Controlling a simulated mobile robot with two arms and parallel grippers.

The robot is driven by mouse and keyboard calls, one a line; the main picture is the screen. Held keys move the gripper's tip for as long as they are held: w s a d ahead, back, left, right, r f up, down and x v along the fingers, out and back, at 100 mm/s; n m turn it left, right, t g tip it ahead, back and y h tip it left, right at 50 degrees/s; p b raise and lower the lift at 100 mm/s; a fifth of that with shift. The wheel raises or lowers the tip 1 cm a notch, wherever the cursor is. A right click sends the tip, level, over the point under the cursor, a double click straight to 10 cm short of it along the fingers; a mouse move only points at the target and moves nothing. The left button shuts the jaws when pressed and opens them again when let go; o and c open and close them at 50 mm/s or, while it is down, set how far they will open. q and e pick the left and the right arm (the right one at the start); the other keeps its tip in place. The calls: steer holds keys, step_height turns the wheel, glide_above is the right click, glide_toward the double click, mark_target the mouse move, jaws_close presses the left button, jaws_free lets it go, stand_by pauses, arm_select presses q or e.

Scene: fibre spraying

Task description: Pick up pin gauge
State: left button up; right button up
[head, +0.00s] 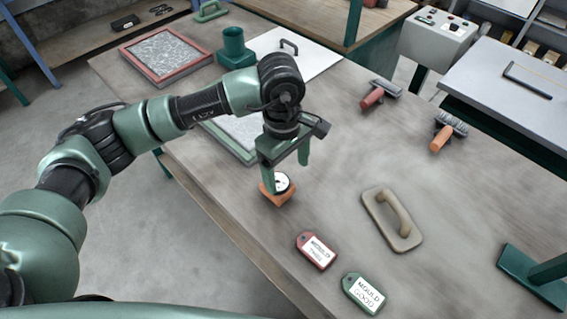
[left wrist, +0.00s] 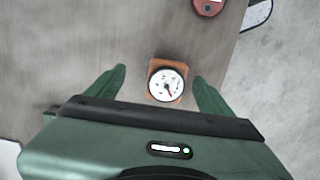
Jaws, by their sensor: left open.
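The pin gauge (head: 280,184) has a round white dial on an orange-brown block and stands on the table near its left edge. It also shows in the left wrist view (left wrist: 167,84), dial facing the camera, between the two green fingers. My left gripper (head: 285,178) is open, pointing down over the gauge, with its fingers at either side. I cannot tell whether a finger touches it. Part of the gauge is hidden behind a finger in the head view. My right gripper is not in view.
A red tag (head: 316,251) and a green tag (head: 363,293) lie nearer the front. A beige float with a handle (head: 392,218) lies to the right. Two rollers (head: 379,93) (head: 448,131) lie farther back. A framed panel (head: 164,55) and a green cup (head: 234,48) stand behind.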

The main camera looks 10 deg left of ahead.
mark_target(277, 181)
arm_select(q)
steer(key=shift+w+a+y, duration=0.4)
steer(key=shift+w+a, duration=0.2)
steer(key=shift+a, duration=0.15)
steer(key=shift+s+a, duration=0.1)
steer(key=shift+s, duration=0.1)
steer(key=shift+s+f+p, duration=0.6)
steer(key=shift+s+f, duration=0.05)
steer(key=shift+s, duration=0.05)
steer(key=f, duration=0.1)
steer(key=f+p, duration=0.1)
steer(key=f, duration=0.1)
steer(key=f+p, duration=0.1)
steer(key=f, duration=0.1)
steer(key=shift+w+a, duration=0.3)
steer(key=shift+w, duration=0.05)
steer(key=shift+s+f, duration=0.15)
steer(key=shift+f, duration=0.15)
steer(key=c, duration=1.6)
steer(key=shift+c, duration=0.6)
steer(key=shift+r, duration=0.15)
